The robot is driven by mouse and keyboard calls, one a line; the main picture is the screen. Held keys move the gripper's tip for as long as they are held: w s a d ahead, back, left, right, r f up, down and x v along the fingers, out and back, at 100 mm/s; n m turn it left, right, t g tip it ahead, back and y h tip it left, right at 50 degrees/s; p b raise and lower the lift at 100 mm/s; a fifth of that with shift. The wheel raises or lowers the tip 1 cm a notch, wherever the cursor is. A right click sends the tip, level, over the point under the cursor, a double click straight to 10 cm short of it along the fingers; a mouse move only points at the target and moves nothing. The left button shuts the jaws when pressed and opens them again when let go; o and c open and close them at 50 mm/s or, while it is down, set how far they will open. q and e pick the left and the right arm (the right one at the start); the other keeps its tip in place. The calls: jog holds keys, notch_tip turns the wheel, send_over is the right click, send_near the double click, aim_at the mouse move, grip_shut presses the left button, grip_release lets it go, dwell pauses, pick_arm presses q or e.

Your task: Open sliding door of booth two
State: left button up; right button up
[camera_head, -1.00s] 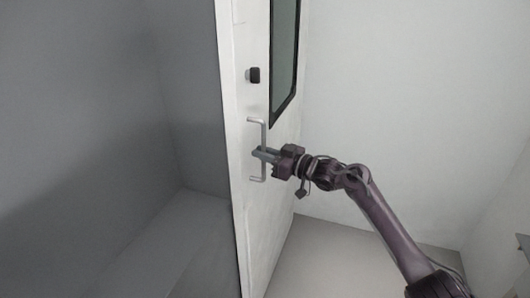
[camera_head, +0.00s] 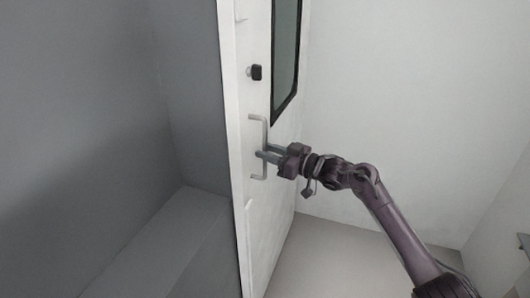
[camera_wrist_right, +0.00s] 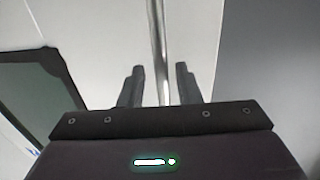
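The white sliding door (camera_head: 266,215) stands near the middle of the head view, seen at a steep angle. It has a dark-framed window (camera_head: 285,55), a small black knob or lock (camera_head: 256,72) and a pale bar handle (camera_head: 263,125). My right gripper (camera_head: 262,153) is at the handle's lower half, with its two fingers apart. In the right wrist view, the handle bar (camera_wrist_right: 157,45) runs upright between the open fingertips (camera_wrist_right: 158,72), with gaps on both sides. My left gripper is in neither view.
A grey recess with a wall (camera_head: 90,110) and a low ledge (camera_head: 160,235) lies left of the door's edge. A plain white wall (camera_head: 410,100) and bare grey floor (camera_head: 335,250) lie to the right. A small fixture (camera_head: 524,242) shows at the right edge.

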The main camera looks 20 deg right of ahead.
jog(key=b+v, duration=0.1)
jog(key=v, duration=0.5)
jog(key=shift+s, duration=0.2)
jog(key=shift+d+f, duration=0.1)
notch_tip(320, 180, down, 22)
jog(key=d+m+h, duration=0.2)
jog(key=m+h, duration=0.2)
jog(key=h, duration=0.1)
jog(key=s+f+m+g+h, duration=0.1)
jog(key=s+f, duration=0.3)
jog(key=f, duration=0.3)
jog(key=s+d+f+m+g+h, duration=0.1)
jog(key=s+f, duration=0.3)
jog(key=f, duration=0.4)
jog(key=s+f+g+h, duration=0.1)
jog(key=s+f+h, duration=0.1)
jog(key=s+f, duration=0.4)
jog(key=s+a+f+g+h, duration=0.15)
jog(key=s+f+g, duration=0.35)
jog(key=s+f, duration=1.35)
jog(key=s+a+f+g+h, duration=0.1)
jog(key=s+f+g, duration=0.1)
jog(key=s, duration=0.9)
jog(key=s+a+f+g, duration=0.1)
jog(key=s+f, duration=0.3)
jog(key=s, duration=0.8)
jog(key=shift+s+a+g+h, duration=0.35)
jog(key=shift+g, duration=0.25)
